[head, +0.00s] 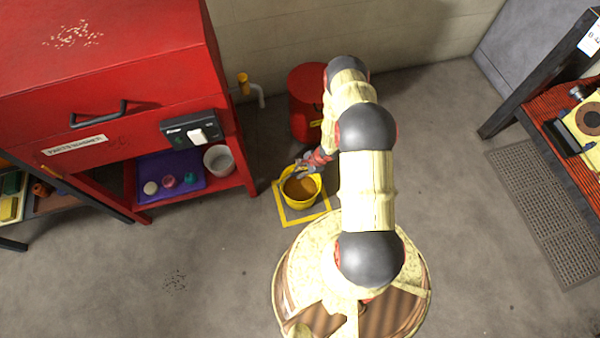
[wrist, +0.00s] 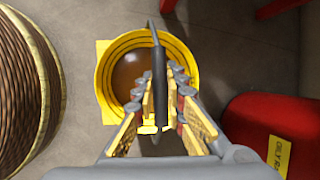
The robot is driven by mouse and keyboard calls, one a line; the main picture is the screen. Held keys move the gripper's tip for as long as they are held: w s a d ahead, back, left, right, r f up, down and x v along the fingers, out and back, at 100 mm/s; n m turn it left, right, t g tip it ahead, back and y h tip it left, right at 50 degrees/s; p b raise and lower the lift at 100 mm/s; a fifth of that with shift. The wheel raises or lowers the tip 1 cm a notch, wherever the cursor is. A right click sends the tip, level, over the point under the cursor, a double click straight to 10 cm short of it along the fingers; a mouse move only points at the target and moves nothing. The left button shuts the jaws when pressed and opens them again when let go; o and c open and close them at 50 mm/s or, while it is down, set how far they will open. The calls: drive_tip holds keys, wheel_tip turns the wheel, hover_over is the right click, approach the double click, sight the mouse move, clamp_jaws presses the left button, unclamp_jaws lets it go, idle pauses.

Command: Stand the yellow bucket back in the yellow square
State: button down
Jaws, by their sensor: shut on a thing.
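The yellow bucket (head: 301,188) is upright, with brown contents inside; it also shows in the wrist view (wrist: 107,75). The yellow square (head: 318,217) is an outline on the floor under and around it. From above, the bucket appears inside the outline; I cannot tell whether its base touches the floor. My gripper (head: 308,165) is over the bucket's far side in the head view. In the wrist view my gripper (wrist: 160,92) is shut on the bucket's dark handle (wrist: 155,45), which stands raised. The square shows only in part past the bucket's rim.
A red drum (head: 304,100) stands close behind the bucket; it also shows in the wrist view (wrist: 262,122). A red parts washer (head: 110,90) is at left, its low shelf holding a purple tray (head: 165,178) and a pale pot (head: 219,160).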

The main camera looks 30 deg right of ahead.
drive_tip(key=shift+w+f+b, duration=0.15)
drive_tip(key=shift+f+b, duration=0.15)
drive_tip(key=shift+b, duration=0.05)
idle(0.6)
idle(0.3)
drive_tip(key=c, duration=1.7)
unclamp_jaws()
drive_tip(key=shift+c, duration=0.2)
drive_tip(key=shift+s+f, duration=0.15)
drive_tip(key=shift+s, duration=0.15)
drive_tip(key=shift+d+r, duration=0.15)
drive_tip(key=shift+r, duration=0.35)
drive_tip(key=v, duration=1.1)
drive_tip(key=shift+w+r, duration=0.1)
